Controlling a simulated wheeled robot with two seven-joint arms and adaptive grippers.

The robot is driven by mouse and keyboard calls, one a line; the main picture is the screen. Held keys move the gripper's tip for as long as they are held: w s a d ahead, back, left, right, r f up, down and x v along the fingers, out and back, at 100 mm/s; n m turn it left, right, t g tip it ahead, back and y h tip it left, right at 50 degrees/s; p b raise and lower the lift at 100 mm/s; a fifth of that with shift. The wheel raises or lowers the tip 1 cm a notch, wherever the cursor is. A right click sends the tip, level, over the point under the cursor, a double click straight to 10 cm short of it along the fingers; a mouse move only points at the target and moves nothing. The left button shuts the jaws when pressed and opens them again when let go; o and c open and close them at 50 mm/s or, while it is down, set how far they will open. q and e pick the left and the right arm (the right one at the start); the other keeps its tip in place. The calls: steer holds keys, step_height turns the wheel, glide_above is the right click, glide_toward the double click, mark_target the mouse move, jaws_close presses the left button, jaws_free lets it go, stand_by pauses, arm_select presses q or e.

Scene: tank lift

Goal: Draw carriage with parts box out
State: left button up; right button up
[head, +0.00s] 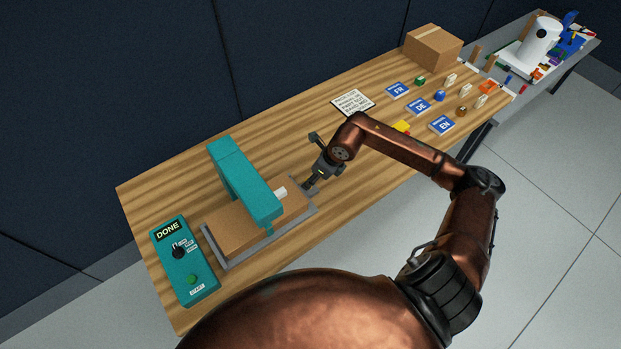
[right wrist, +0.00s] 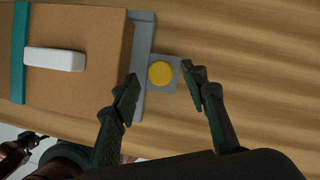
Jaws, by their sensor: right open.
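The carriage is a grey tray (head: 222,262) under a teal arch (head: 243,180) on the wooden table. A brown parts box (head: 232,229) lies on it, passing under the arch, with a white block (head: 280,193) on top. In the right wrist view the box (right wrist: 90,85) and the tray's edge (right wrist: 146,60) are at left. A yellow round knob (right wrist: 161,73) sits on a grey tab at that edge. My right gripper (head: 313,184) is open at the tray's right end. Its fingertips (right wrist: 160,78) lie either side of the knob in that view; contact cannot be told. My left gripper is not visible.
A teal control box (head: 184,262) reading DONE stands left of the tray. A printed card (head: 352,102), blue cards, small coloured parts and a cardboard box (head: 433,47) are farther right. Table between tray and card is mostly clear.

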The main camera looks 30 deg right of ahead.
steer(key=shift+w+a+f, duration=0.15)
steer(key=shift+w+f, duration=0.1)
steer(key=shift+f, duration=0.6)
steer(key=shift+w+f, duration=0.1)
steer(key=shift+f, duration=0.15)
steer(key=c, duration=0.8)
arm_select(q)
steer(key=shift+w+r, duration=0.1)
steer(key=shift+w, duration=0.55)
arm_select(e)
jaws_close()
